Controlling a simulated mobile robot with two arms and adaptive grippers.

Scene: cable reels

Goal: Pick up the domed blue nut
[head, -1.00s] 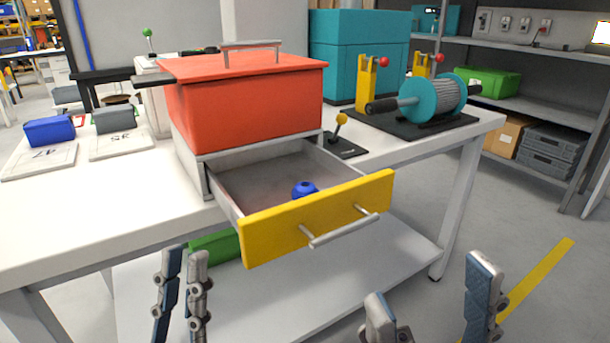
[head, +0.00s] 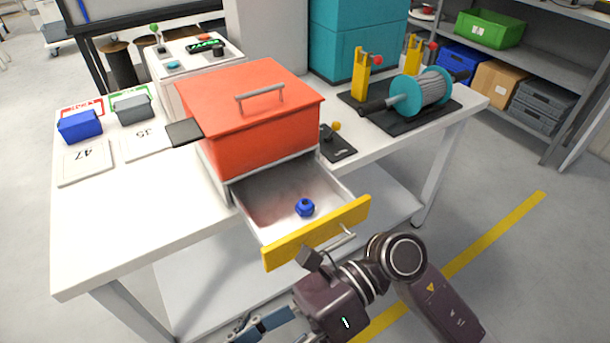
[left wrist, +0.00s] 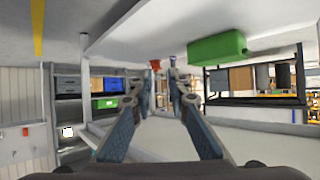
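The domed blue nut (head: 305,208) sits in the open drawer (head: 268,205), on its floor towards the yellow front (head: 318,232). My left gripper (head: 247,332) is low at the bottom edge of the head view, in front of the drawer and apart from the nut. Its two fingers (left wrist: 160,84) stand apart in the left wrist view with nothing between them. I cannot make out the nut for certain in the left wrist view. My right gripper is not in view.
The red-lidded box (head: 250,105) stands above the drawer. A cable reel (head: 420,92) in a stand is at the table's right. Blue (head: 80,126) and grey (head: 132,108) blocks are at the left. The drawer handle (head: 335,242) juts out between my arm and the drawer.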

